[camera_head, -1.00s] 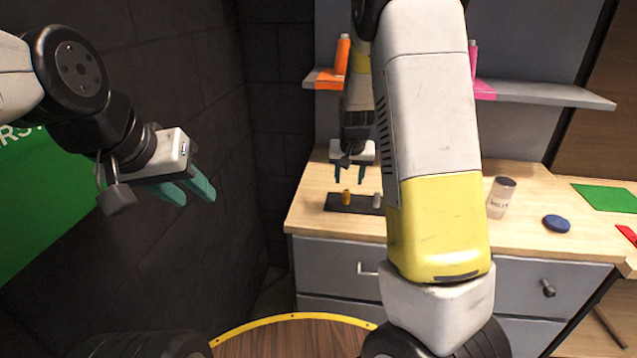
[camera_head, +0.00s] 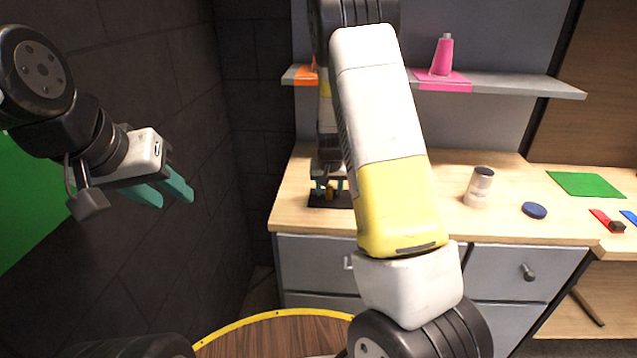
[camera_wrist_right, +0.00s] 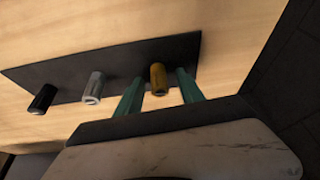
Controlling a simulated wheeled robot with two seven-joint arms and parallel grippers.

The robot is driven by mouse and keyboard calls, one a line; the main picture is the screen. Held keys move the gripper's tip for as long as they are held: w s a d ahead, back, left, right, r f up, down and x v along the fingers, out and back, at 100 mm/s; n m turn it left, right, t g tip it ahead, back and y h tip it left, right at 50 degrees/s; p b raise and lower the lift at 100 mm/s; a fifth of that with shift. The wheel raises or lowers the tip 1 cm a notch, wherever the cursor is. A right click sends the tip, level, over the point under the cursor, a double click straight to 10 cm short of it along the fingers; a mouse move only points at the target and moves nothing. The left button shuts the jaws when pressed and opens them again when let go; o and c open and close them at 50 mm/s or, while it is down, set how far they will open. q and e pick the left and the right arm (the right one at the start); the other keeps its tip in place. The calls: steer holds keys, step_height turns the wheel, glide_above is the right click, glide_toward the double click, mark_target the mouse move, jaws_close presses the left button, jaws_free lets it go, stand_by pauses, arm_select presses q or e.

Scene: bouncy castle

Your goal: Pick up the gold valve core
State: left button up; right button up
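The gold valve core (camera_wrist_right: 158,78) stands on a dark tray (camera_wrist_right: 120,62) in the right wrist view, along with a silver core (camera_wrist_right: 94,86) and a black core (camera_wrist_right: 42,98). My right gripper (camera_wrist_right: 160,90) is open, with one teal finger on each side of the gold core; I cannot tell whether they touch it. In the head view, the gold core (camera_head: 329,193) shows small between the right gripper's fingers (camera_head: 329,187), and my right arm hides part of the tray (camera_head: 318,203). My left gripper (camera_head: 168,192) is open and empty at the left, away from the table.
A pink bottle (camera_head: 442,58) stands on the shelf (camera_head: 530,89) above. A dark wall (camera_head: 190,110) is at the left.

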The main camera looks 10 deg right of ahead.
jaws_close()
